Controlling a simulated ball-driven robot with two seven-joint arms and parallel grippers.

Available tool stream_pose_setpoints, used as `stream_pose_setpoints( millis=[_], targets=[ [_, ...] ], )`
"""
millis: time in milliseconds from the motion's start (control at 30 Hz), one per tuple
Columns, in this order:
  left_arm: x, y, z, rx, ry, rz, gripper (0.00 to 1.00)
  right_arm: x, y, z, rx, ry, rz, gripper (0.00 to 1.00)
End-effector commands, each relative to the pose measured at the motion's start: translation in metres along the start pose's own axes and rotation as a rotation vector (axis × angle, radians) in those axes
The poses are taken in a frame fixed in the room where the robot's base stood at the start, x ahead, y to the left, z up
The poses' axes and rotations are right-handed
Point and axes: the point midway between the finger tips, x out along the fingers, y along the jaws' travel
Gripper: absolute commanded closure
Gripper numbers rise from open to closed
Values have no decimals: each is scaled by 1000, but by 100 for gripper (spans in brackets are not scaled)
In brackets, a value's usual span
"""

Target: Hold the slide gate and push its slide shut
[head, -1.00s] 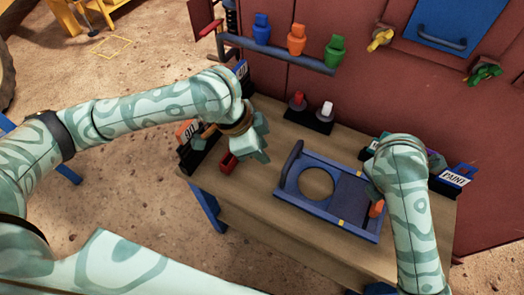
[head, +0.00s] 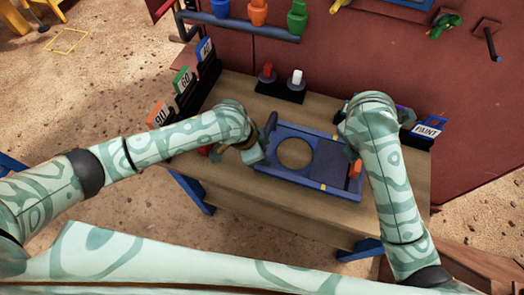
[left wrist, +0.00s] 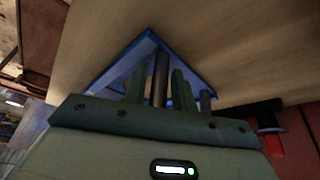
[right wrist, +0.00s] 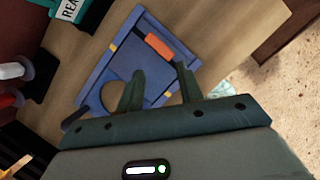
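The slide gate is a blue frame (head: 290,178) lying on the table, with a round hole (head: 295,153) at its left that shows uncovered. Its dark blue slide (head: 328,160) sits right of the hole, with an orange grip (head: 355,169) at the right end; the grip also shows in the right wrist view (right wrist: 158,47). A dark upright handle (head: 270,128) stands at the frame's left end. My left gripper (left wrist: 158,80) is open, its fingers either side of this handle (left wrist: 161,68). My right gripper (right wrist: 158,78) is open and empty, above the gate, the orange grip ahead of its fingertips.
The wooden table (head: 240,100) carries a stand with a red and a white knob (head: 297,77) behind the gate. A red wall closes off the back.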

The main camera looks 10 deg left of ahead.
Motion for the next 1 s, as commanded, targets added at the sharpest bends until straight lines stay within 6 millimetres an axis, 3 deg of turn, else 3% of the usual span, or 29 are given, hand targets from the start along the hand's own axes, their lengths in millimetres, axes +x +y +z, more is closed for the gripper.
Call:
stream_pose_setpoints(
  millis=[267, 400, 1000],
  targets=[
    [2, 0, 0, 1, 0, 0, 73, 0, 0, 0, 0, 0, 0, 64],
    [2, 0, 0, 1, 0, 0, 100, 0, 0, 0, 0, 0, 0, 64],
    [2, 0, 0, 0, 0, -1, 100, 0, 0, 0, 0, 0, 0, 64]
  ],
)
